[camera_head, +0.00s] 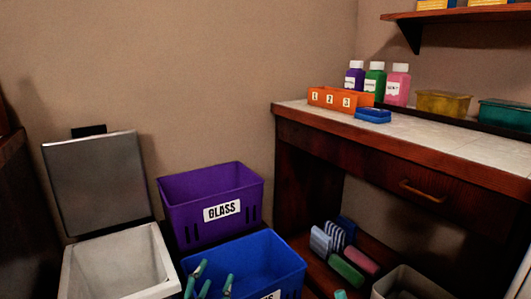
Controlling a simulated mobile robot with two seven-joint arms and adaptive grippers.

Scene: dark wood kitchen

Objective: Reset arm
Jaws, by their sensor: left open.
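My left gripper (213,279) shows at the bottom of the head view, its teal fingers apart and open with nothing visible between them. It appears in front of the blue bin (262,262); I cannot tell whether it is over or inside it. A small teal tip at the bottom edge (340,294) seems to be part of my right gripper; the rest is out of frame.
A purple GLASS bin (178,212) stands behind the blue one. A white bin (112,268) with its grey lid (98,182) raised is at left. Sponges (322,241) lie below.

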